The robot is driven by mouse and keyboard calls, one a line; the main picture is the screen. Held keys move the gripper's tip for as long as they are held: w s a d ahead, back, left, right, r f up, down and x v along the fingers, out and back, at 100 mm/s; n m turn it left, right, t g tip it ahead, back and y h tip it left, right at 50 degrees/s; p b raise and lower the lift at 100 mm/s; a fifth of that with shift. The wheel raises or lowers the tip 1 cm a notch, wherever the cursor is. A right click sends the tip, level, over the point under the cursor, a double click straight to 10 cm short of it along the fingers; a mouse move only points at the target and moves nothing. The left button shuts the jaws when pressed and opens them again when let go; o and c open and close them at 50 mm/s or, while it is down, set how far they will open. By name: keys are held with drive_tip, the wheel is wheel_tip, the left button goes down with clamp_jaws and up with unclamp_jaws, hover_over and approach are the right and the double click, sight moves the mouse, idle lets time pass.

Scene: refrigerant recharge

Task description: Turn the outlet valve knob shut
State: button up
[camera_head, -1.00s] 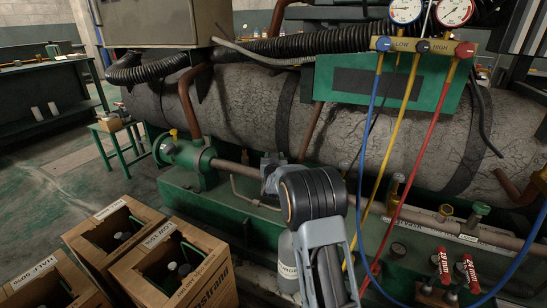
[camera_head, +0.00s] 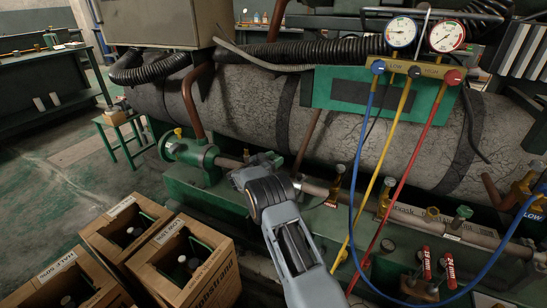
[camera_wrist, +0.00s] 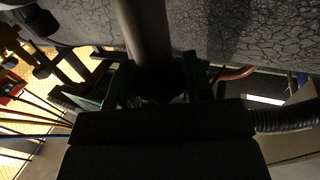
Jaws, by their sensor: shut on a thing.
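My gripper (camera_head: 243,174) is at the pipe just right of the green flanged fitting, with my arm reaching up and left to it. In the wrist view my gripper (camera_wrist: 160,84) is shut around a dark rounded thing, which I take to be the outlet valve knob. The knob is mostly hidden by my jaws and by shadow, so its turn position cannot be told. The pipe (camera_wrist: 146,35) runs just beyond the jaws.
Hoses in blue (camera_head: 364,140), yellow (camera_head: 385,160) and red (camera_head: 411,150) hang from the gauge manifold (camera_head: 417,69) right of my arm. Cardboard boxes (camera_head: 205,281) stand at lower left. The big cracked grey tank (camera_head: 250,105) is behind the pipe.

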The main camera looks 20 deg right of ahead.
drive_tip(key=shift+r+m+g+h, duration=0.1)
drive_tip(key=shift+m+g+h, duration=0.2)
drive_tip(key=shift+m+g, duration=0.3)
drive_tip(key=o, duration=0.9)
drive_tip(key=shift+a, duration=0.1)
drive_tip(key=p+v, duration=0.3)
drive_tip(key=v, duration=1)
drive_tip(key=shift+s+a, duration=0.1)
drive_tip(key=shift+a, duration=0.15)
